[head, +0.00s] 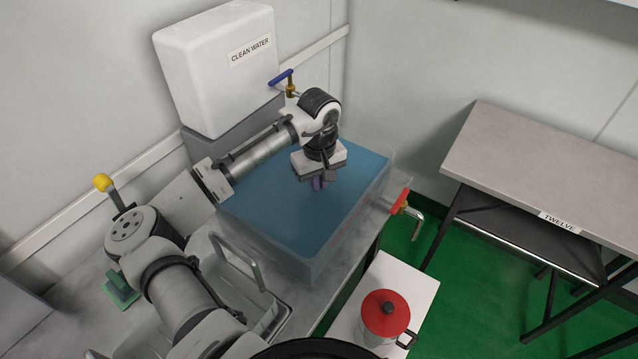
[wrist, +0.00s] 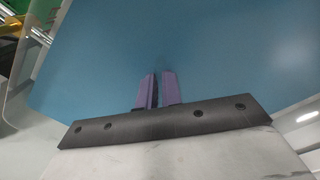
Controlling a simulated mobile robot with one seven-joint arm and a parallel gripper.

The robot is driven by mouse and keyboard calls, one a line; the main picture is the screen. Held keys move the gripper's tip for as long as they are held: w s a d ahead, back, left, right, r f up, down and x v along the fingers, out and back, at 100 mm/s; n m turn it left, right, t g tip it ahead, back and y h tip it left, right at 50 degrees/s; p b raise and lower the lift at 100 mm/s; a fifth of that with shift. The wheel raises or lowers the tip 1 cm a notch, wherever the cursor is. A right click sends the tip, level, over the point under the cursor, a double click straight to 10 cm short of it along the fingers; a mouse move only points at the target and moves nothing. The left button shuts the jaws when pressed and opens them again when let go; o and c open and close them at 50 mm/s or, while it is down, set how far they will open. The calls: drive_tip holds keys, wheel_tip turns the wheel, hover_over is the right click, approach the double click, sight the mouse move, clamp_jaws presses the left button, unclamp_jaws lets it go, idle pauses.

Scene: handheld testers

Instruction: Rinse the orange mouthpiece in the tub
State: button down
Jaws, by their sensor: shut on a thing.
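The tub (head: 283,262) is a clear-walled box full of blue water, standing on the grey counter. Its blue water also fills most of the wrist view (wrist: 90,60). My gripper (head: 318,184) points down over the far right part of the tub, with its purple fingers at or in the water. In the wrist view the two fingers (wrist: 159,76) stand close together with a narrow gap. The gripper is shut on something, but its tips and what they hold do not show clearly. I cannot make out the orange mouthpiece in either view.
A white tank marked CLEAN WATER (head: 215,75) with a blue-handled tap (head: 287,82) stands behind the tub. A red-handled tap (head: 400,203) sticks out at its right. A red-lidded pot (head: 386,318) stands in front.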

wheel_tip(320, 180, up, 14)
drive_tip(key=p, duration=0.8)
drive_tip(key=shift+f, duration=0.1)
idle(0.6)
wheel_tip(320, 180, down, 10)
drive_tip(key=b, duration=0.9)
drive_tip(key=shift+r, duration=0.2)
